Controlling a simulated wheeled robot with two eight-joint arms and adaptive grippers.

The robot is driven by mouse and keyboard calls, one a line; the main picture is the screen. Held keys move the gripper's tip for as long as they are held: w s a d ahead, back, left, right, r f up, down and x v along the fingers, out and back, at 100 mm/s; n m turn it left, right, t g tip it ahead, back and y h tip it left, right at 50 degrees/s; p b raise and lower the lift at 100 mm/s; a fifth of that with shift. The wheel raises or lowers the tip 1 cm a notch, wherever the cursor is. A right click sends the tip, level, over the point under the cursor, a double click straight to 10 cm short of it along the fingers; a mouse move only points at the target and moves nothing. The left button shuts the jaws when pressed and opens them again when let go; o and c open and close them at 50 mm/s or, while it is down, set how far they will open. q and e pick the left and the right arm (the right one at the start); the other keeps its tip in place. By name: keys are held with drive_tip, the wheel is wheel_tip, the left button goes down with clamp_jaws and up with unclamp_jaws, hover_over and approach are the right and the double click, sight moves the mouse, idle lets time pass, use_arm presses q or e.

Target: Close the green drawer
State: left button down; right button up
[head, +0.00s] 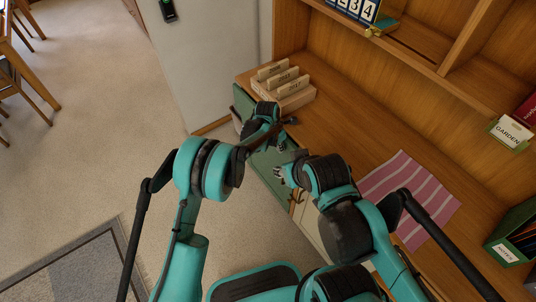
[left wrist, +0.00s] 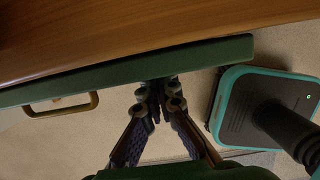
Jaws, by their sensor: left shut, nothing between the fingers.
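The green drawer (head: 269,164) is under the front edge of the wooden desk, partly hidden by my arms. In the left wrist view its dark green front (left wrist: 210,54) runs across below the wood, with a brass pull handle (left wrist: 62,104) at the left. How far it stands out is hard to tell. My left gripper (head: 283,146) is shut and empty at the drawer front. In the left wrist view its fingertips (left wrist: 158,90) meet the front's lower edge, right of the handle; contact is not certain. My right gripper (head: 280,175) is close by the drawer front; its jaw state is unclear.
The desk top (head: 352,132) holds a wooden box with year cards (head: 283,88), a pink striped cloth (head: 412,197) and a green notes box (head: 514,238). Shelves rise behind. A pale wall panel (head: 208,55) stands beyond the desk's left end.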

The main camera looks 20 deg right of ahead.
sight(287, 143)
use_arm(q)
drive_tip(key=d, duration=0.1)
drive_tip(key=w+d, duration=0.1)
drive_tip(key=d, duration=0.1)
drive_tip(key=shift+d, duration=0.1)
use_arm(e)
drive_tip(key=shift+a, duration=0.1)
use_arm(q)
drive_tip(key=shift+r, duration=0.1)
